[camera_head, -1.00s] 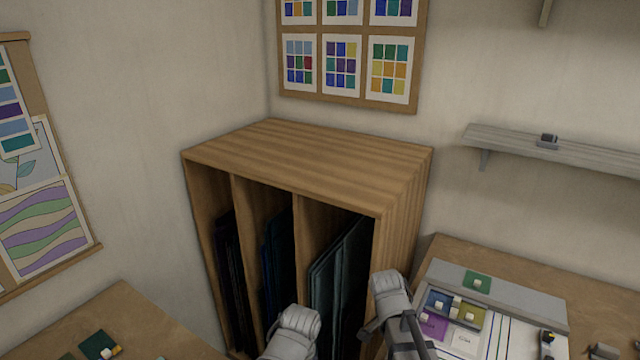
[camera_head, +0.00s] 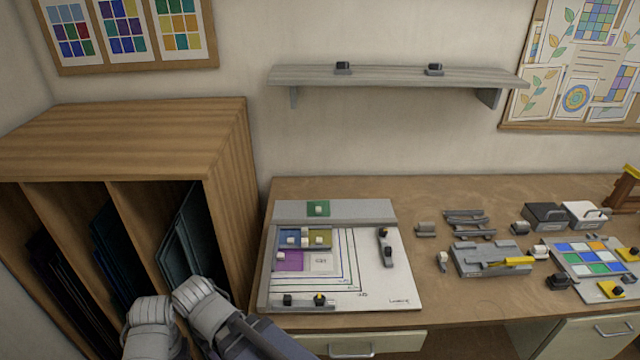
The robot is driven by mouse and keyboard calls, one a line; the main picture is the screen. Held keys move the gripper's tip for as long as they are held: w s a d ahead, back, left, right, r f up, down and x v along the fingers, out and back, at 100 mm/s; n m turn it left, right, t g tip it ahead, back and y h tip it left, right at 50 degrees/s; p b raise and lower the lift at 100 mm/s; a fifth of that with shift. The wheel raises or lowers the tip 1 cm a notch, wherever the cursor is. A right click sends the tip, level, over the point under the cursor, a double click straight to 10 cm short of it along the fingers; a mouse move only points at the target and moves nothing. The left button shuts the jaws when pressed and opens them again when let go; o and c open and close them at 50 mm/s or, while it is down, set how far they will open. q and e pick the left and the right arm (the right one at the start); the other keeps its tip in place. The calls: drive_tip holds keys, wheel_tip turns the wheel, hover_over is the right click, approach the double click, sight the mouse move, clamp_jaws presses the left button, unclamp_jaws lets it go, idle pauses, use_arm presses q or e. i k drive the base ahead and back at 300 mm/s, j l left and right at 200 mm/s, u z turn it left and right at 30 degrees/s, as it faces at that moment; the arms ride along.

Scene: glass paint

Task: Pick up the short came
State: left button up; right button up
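Several low grey pieces (camera_head: 466,222) lie one behind another at the middle of the workbench; I cannot tell for sure which piece is the short came. A short grey bar with black knobs (camera_head: 385,247) stands upright in the picture on the right part of the white layout board (camera_head: 375,292). A longer grey bar with dark knobs (camera_head: 303,304) lies along the board's front edge. Parts of my arms show at the bottom left, in front of the wooden rack. Neither gripper's fingertips are in view.
The wooden rack (camera_head: 130,140) with dark sheets stands left of the workbench (camera_head: 450,192). Coloured glass pieces sit at the board's left. A grey block with a yellow-handled tool (camera_head: 490,262) and a coloured panel (camera_head: 590,258) lie to the right. A shelf (camera_head: 395,78) hangs above.

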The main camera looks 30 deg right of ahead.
sight(441, 258)
drive_tip(key=z, duration=0.4)
drive_tip(key=l+z, duration=0.1)
drive_tip(key=z, duration=1.15)
drive_tip(key=i+z, duration=0.1)
drive_tip(key=z, duration=0.3)
